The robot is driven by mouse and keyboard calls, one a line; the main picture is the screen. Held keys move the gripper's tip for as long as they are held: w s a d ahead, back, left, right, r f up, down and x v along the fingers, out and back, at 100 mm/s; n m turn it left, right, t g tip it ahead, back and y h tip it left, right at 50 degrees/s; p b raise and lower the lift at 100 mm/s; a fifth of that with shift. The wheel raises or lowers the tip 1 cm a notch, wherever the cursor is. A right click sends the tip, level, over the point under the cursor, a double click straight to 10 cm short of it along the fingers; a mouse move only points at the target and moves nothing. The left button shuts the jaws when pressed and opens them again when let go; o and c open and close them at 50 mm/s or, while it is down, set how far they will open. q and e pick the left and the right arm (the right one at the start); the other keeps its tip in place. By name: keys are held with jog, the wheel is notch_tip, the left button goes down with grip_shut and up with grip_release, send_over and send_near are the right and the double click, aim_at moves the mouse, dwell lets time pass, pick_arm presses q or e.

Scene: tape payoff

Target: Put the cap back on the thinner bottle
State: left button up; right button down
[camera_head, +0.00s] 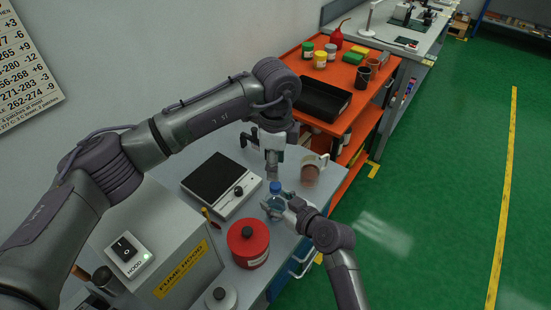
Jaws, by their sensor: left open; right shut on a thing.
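A small clear-blue bottle (274,205), likely the thinner bottle, stands near the right edge of the grey table. A blue cap (275,187) shows at its top; I cannot tell whether it is fully seated. My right gripper (279,207) comes in from the lower right and is shut on the bottle's body, hiding part of it. My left gripper (272,172) points down just above the cap, open and apparently empty. Its fingers are small and partly blend together in this view.
A hot plate (222,183) stands left of the bottle, a red can (248,243) in front of it. A brownish container (310,172) stands close on the right. An orange cart (345,105) with a black tray (322,99) is behind. A fume hood unit (165,250) is at front left.

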aim_at(275, 185)
pick_arm(q)
notch_tip(275, 185, down, 7)
jog(key=shift+f, duration=0.1)
dwell(0.3)
